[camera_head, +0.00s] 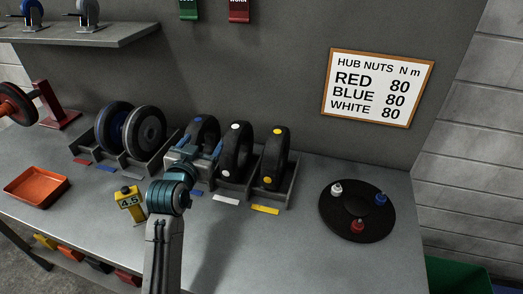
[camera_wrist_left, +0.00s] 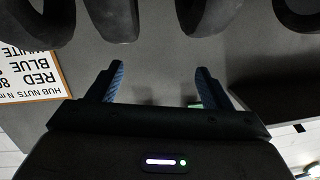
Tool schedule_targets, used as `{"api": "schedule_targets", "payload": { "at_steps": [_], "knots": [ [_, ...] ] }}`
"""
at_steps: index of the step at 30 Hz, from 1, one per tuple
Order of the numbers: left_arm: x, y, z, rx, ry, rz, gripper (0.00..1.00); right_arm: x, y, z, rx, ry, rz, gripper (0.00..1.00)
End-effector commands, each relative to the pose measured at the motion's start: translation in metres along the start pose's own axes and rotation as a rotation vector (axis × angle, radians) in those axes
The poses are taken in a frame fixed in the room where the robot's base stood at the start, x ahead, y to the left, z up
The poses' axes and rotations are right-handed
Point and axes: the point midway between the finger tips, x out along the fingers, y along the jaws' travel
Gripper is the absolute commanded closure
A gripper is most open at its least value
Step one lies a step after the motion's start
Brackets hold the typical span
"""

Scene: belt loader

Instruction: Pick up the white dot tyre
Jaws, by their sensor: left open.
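The white dot tyre (camera_head: 236,150) is black with white dots at its top and lower front. It stands upright in a rack slot behind a white label (camera_head: 226,198). To its left is the blue dot tyre (camera_head: 204,132), and to its right the yellow dot tyre (camera_head: 275,158). My left gripper (camera_head: 204,145) is open and empty, in front of the blue dot tyre and just left of the white dot tyre, partly hiding the blue one. The left wrist view shows my left gripper's fingers (camera_wrist_left: 160,80) apart, with dark tyres along the top edge; no dots show there.
Two wheels (camera_head: 146,130) stand in a rack to the left. A yellow 4.5 block (camera_head: 130,202) and an orange tray (camera_head: 37,187) lie on the bench (camera_head: 262,255). A black round plate (camera_head: 342,220) with coloured nuts is at right. A torque sign (camera_head: 377,118) hangs on the wall.

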Motion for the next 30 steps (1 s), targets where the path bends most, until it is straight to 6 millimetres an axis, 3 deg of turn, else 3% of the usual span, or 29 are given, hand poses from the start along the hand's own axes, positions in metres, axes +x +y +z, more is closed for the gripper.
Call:
{"api": "schedule_targets", "payload": {
  "at_steps": [3,6,12,20,30],
  "knots": [
    [0.003,0.026,0.002,-0.101,-0.040,0.084,0.27,-0.001,-0.003,0.000,0.001,0.000,-0.003,0.46],
    [0.010,0.033,0.002,-0.126,-0.053,0.108,0.27,-0.003,-0.003,0.000,0.002,0.001,-0.004,0.46],
    [0.042,0.037,0.002,-0.125,-0.054,0.108,0.27,-0.010,-0.007,0.000,0.003,0.001,-0.008,0.46],
    [0.062,0.040,0.003,-0.122,-0.051,0.106,0.27,-0.016,-0.002,-0.001,0.002,0.003,-0.004,0.46],
    [0.103,0.050,0.003,-0.121,-0.052,0.105,0.27,-0.034,0.005,-0.002,-0.001,0.002,0.002,0.46]
  ]
}}
